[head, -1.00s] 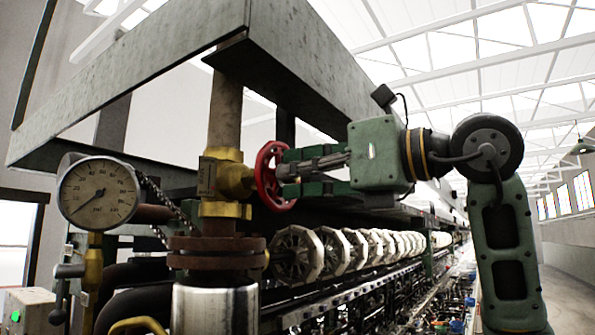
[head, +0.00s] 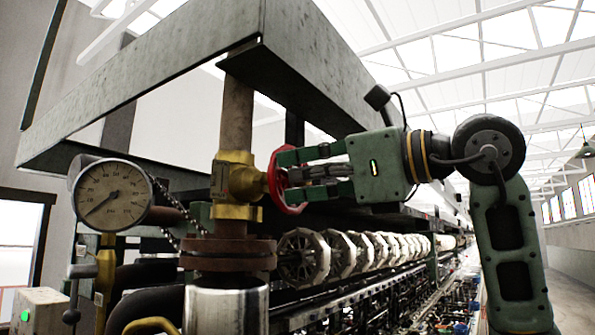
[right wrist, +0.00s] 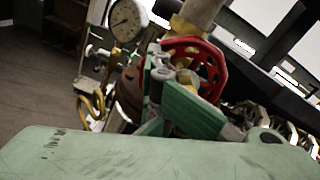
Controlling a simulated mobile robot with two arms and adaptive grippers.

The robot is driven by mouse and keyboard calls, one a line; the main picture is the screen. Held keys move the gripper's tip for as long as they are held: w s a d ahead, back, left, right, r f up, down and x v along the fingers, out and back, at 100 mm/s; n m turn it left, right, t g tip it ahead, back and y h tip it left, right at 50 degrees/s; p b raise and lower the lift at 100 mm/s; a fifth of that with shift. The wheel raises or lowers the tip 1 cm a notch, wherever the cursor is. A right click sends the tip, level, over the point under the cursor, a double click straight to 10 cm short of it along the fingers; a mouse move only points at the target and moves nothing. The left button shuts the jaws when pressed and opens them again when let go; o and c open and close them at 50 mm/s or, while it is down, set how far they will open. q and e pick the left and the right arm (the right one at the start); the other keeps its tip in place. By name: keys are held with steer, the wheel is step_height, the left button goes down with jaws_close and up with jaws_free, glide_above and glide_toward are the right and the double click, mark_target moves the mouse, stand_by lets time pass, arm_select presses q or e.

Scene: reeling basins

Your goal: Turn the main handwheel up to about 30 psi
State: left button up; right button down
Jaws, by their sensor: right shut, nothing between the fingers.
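The red main handwheel (head: 272,176) sits on the brass valve (head: 236,180) of the upright pipe, seen nearly edge-on in the head view. It also shows in the right wrist view (right wrist: 222,68). My right gripper (head: 284,179) comes from the right, its fingertips at the wheel's face and overlapping the rim in the picture. Its fingers are shut with nothing between them; whether they touch the wheel I cannot tell. The round pressure gauge (head: 112,194) stands left of the valve, its needle pointing to the lower left, near the low end of the scale. My left gripper is out of view.
A grey metal beam (head: 150,95) runs above the valve. A rusty flange (head: 228,254) lies below it. A row of pale reels (head: 340,252) recedes behind, under my right arm. A chain hangs between gauge and pipe. A box with a green light (head: 35,308) stands lower left.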

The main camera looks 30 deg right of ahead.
steer(key=d+n, duration=0.1)
steer(key=n, duration=0.7)
steer(key=d+n, duration=0.1)
steer(key=n, duration=0.7)
steer(key=d+n, duration=0.1)
steer(key=n, duration=0.7)
steer(key=shift+w+r+n, duration=0.1)
steer(key=shift+r+n, duration=0.05)
steer(key=shift+n, duration=0.15)
